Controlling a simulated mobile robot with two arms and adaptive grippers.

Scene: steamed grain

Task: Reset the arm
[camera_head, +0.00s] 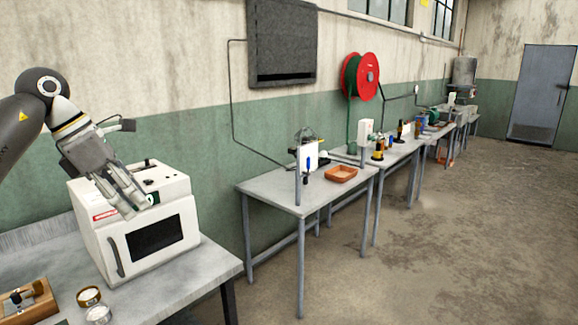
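My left arm comes in from the left edge. Its gripper (134,208) points down and to the right, in front of the upper part of a white box-shaped appliance (178,205). The two fingers look apart, with a gap between them and nothing held. I cannot tell whether the fingers touch the appliance. The appliance has a dark window and a handle on its front and stands on the near grey table (190,287). My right gripper is out of view.
A wooden block device (28,303) and two small round containers (89,296) (98,315) sit at the near left. Another table (285,192) holds an orange tray (341,174). More tables line the wall. The floor at right is clear.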

